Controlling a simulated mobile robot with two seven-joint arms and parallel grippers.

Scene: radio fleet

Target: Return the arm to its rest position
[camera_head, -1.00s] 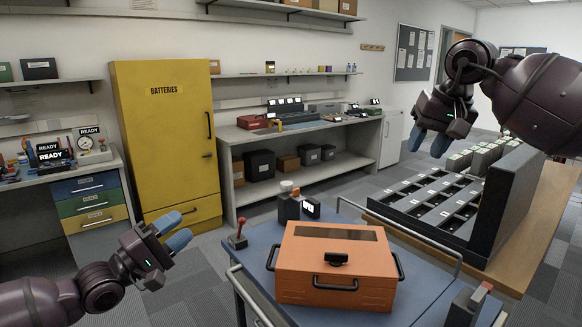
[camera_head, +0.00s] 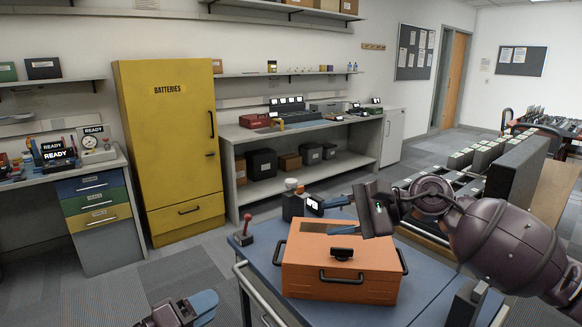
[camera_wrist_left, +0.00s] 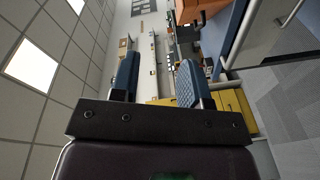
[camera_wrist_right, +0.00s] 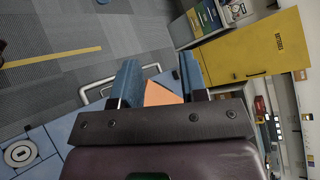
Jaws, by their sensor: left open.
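My left gripper (camera_head: 195,308) shows only in part at the bottom edge of the head view, low and left of the blue cart. Its two blue fingers stand apart with nothing between them in the left wrist view (camera_wrist_left: 158,78). My right gripper (camera_head: 326,214) is above the back of the orange case, its fingers pointing left. In the right wrist view (camera_wrist_right: 160,85) its fingers are apart, with a patch of orange visible behind the gap. The right forearm crosses the right side of the head view and hides part of the rack behind it.
The closed orange case (camera_head: 340,283) sits on the blue cart (camera_head: 262,257), near a red-knobbed lever (camera_head: 245,232). A yellow battery cabinet (camera_head: 168,140) stands at the back left. A rack of grey modules (camera_head: 475,158) stands on the right bench. Floor left of the cart is clear.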

